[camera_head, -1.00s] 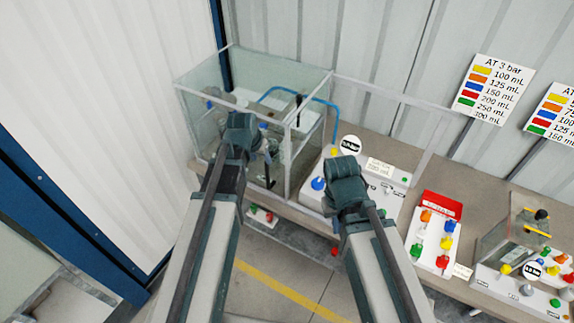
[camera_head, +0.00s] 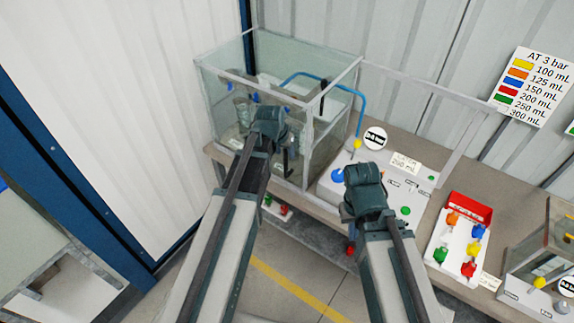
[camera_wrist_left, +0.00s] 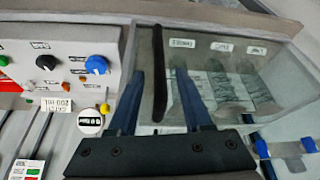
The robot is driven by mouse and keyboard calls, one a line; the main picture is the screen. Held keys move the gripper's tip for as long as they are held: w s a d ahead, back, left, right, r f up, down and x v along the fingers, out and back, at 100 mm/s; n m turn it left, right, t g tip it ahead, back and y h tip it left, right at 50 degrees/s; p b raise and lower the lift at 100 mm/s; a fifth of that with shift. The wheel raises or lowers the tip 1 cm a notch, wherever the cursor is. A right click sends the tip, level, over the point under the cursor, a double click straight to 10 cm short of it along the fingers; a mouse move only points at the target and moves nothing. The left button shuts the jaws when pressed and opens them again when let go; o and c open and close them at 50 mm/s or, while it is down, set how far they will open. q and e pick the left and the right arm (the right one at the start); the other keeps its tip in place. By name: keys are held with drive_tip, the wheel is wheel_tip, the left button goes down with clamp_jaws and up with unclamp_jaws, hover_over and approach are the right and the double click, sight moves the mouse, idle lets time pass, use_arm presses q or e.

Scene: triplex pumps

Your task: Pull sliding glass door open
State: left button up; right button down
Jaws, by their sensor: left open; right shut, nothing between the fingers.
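The glass case (camera_head: 225,95) stands on the bench, with clear panes in a pale frame. Its sliding glass door faces me. In the left wrist view the handle (camera_wrist_left: 158,60) shows as a black bar against the glass. My left gripper (camera_head: 268,122) is in front of the case. Its open fingers (camera_wrist_left: 160,85) appear on either side of the handle; I cannot tell the depth or any contact. The pane looks closed. My right gripper (camera_head: 365,185) is shut and empty, in front of the white control panel.
The white panel (camera_head: 398,190) with knobs stands right of the case. A red-and-white valve board (camera_head: 460,235) and another glass unit (camera_head: 545,240) are further right on the bench. A corrugated wall (camera_head: 410,50) is behind. Floor shows between my arms.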

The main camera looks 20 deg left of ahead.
sight(287, 157)
use_arm(q)
drive_tip(key=b+x, duration=0.3)
drive_tip(key=x, duration=0.2)
drive_tip(key=shift+f+b, duration=0.15)
drive_tip(key=shift+b, duration=0.2)
clamp_jaws()
idle(1.1)
